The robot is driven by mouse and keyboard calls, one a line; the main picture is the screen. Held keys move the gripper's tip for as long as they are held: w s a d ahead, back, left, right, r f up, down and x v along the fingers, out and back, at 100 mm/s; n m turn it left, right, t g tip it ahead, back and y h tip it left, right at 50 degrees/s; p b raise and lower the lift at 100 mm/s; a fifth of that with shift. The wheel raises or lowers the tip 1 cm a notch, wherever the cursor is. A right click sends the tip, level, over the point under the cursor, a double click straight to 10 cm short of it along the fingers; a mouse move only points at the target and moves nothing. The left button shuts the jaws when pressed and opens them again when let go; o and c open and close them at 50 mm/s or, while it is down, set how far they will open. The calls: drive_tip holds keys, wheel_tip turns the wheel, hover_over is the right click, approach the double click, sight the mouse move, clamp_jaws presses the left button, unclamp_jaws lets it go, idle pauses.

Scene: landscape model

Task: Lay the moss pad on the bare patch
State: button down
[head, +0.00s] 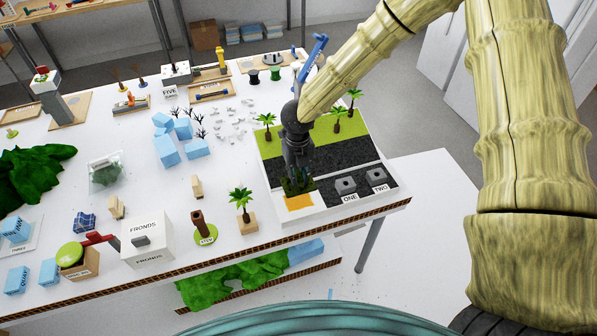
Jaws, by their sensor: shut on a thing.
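My gripper (296,170) points down over the front left part of the landscape board (332,208). It is shut on the moss pad (299,187), a dark green, rough clump at the fingertips. The bare patch (299,203) is an orange-yellow area on the board at its front left corner. The moss pad hides the far part of this patch, and the near part shows. I cannot tell whether the pad touches the board or is just above it.
Blocks marked ONE (346,185) and TWO (376,176) stand right of the patch. A palm on a wooden block (247,222) and a brown trunk (203,228) stand to the left. Palms (337,118) rise from the board's green strip behind.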

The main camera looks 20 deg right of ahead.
drive_tip(key=shift+f+b, duration=1.65)
drive_tip(key=shift+f, duration=1.95)
drive_tip(key=shift+p, duration=0.35)
drive_tip(key=shift+f, duration=0.6)
idle(1.6)
drive_tip(key=c, duration=1.3)
unclamp_jaws()
drive_tip(key=shift+o, duration=0.2)
drive_tip(key=shift+r+p, duration=2.65)
drive_tip(key=shift+r, duration=0.85)
